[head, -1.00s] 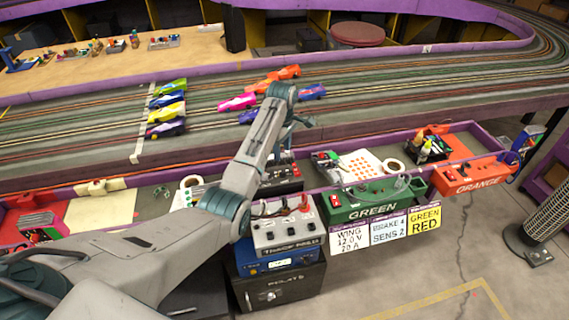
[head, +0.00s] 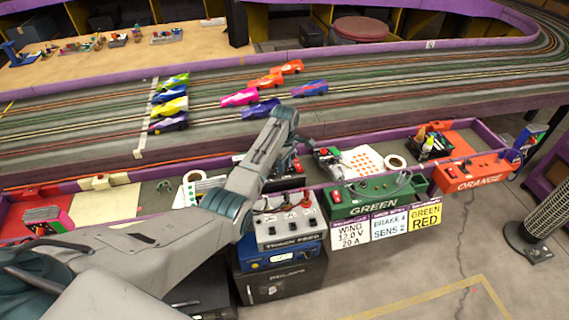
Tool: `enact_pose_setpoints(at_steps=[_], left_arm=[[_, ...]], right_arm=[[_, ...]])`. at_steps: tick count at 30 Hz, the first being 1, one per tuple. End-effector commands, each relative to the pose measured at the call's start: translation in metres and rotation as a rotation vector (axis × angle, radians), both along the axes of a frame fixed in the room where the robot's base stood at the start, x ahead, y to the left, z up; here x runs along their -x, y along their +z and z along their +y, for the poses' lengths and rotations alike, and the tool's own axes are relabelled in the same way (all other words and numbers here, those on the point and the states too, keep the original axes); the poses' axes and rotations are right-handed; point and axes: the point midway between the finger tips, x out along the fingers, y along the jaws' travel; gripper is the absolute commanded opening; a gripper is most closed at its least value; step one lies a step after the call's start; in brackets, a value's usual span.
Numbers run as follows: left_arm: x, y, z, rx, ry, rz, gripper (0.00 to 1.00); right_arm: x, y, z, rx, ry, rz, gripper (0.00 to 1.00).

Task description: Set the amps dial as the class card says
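The class card (head: 351,235) hangs below the green station and reads "WING", "12.0 V" and what looks like "20 A"; a decimal point cannot be made out. A blue unit with a small display (head: 282,257) sits under a grey track feed box (head: 285,224) with red and dark posts. The amps dial cannot be made out; my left arm covers part of this stack. My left gripper (head: 300,138) is beyond the stack, near the track edge, mostly hidden behind my forearm. Its fingers cannot be made out. My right gripper is not in view.
The green station box (head: 372,202) is right of the stack, the orange one (head: 471,176) farther right. A dark relays box (head: 285,286) is under the blue unit. Several slot cars stand on the track (head: 400,92). The floor at the lower right is clear.

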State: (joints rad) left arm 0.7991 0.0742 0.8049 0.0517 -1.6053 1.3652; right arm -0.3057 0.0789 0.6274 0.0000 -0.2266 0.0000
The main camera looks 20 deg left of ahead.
Motion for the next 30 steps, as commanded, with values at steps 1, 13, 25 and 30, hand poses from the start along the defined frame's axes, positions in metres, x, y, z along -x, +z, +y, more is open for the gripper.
enact_pose_setpoints(at_steps=[1, 13, 25, 30], left_arm=[[0.0, 0.0, 0.0, 0.0, 0.0, 0.0, 0.13], [0.0, 0.001, 0.0, 0.0, -0.038, 0.001, 0.0], [0.0, 0.003, 0.0, 0.001, -0.317, 0.003, 0.0], [0.0, 0.003, 0.0, 0.001, -0.479, 0.002, 0.0]], right_arm=[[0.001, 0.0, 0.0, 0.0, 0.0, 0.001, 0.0], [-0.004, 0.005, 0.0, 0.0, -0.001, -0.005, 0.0], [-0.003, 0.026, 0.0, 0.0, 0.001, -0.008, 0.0], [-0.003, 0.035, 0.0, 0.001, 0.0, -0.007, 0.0]])
